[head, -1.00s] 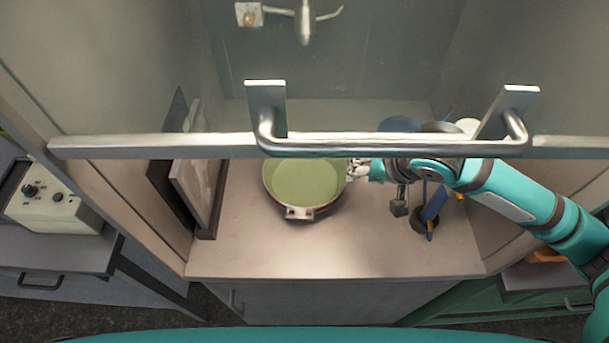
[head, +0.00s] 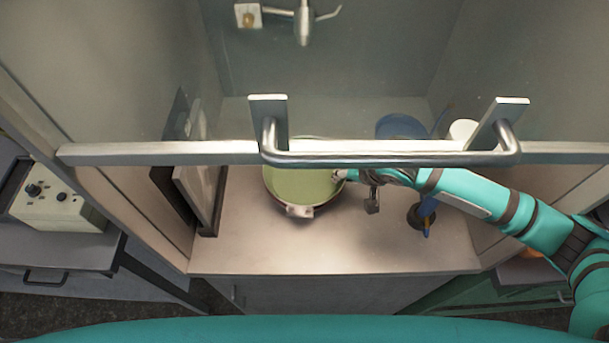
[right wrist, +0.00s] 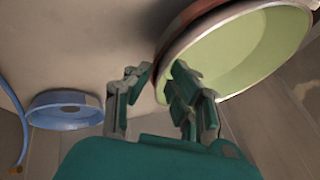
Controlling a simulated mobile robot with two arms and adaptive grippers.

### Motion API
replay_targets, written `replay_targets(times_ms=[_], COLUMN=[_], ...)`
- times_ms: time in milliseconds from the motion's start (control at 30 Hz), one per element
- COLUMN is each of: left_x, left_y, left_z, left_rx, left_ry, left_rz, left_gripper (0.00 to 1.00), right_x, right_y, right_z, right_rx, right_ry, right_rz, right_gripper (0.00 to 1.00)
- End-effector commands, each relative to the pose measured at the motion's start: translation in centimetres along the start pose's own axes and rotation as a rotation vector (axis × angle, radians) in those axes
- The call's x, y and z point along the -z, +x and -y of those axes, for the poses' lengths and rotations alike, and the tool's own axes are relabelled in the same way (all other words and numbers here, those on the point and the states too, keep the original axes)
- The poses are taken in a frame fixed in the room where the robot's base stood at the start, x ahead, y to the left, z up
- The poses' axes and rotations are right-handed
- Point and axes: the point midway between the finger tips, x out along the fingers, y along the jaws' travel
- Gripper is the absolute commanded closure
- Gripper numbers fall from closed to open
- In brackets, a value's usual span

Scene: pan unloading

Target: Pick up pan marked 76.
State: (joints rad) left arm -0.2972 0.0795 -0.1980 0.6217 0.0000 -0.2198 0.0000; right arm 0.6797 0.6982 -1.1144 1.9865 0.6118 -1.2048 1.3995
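A round pan (head: 300,211) with a pale green inside and a brownish outer wall stands on the cabinet's work surface, partly behind the sash bar and handle. No number can be read on it. My right gripper (head: 337,176) is at the pan's right rim. In the right wrist view the pan (right wrist: 262,45) is at upper right. My right gripper (right wrist: 160,75) is open there, with one finger outside the pan wall and the other overlapping its inside. A gap shows between the fingers; I cannot tell whether they touch the wall. My left gripper is not in view.
A glass sash with a metal handle (head: 390,159) crosses above the work surface. Blue round ware (head: 402,125) and a white vessel (head: 463,130) stand at the back right. Flat panels (head: 196,180) lean at left. The front of the surface (head: 300,250) is clear.

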Motion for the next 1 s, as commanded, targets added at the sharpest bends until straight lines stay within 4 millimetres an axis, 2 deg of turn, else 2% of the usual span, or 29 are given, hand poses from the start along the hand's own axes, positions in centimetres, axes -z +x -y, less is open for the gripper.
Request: replay_targets(times_ms=[33, 133, 733, 1000], left_x=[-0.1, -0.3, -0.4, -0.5], left_y=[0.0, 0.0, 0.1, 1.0], left_z=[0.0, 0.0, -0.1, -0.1], left_rx=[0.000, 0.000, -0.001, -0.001], left_ry=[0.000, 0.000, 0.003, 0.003], left_rz=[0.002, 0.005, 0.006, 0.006], left_gripper=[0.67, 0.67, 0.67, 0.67], right_x=[0.0, 0.0, 0.2, 1.1], right_y=[0.0, 0.0, -0.2, -2.0], right_z=[0.0, 0.0, 0.1, 1.0], right_rx=[0.000, 0.000, 0.002, 0.006], right_ry=[0.000, 0.000, 0.001, 0.002], right_rz=[0.000, 0.000, -0.003, -0.007], right_gripper=[0.88, 1.00, 1.00, 1.00])
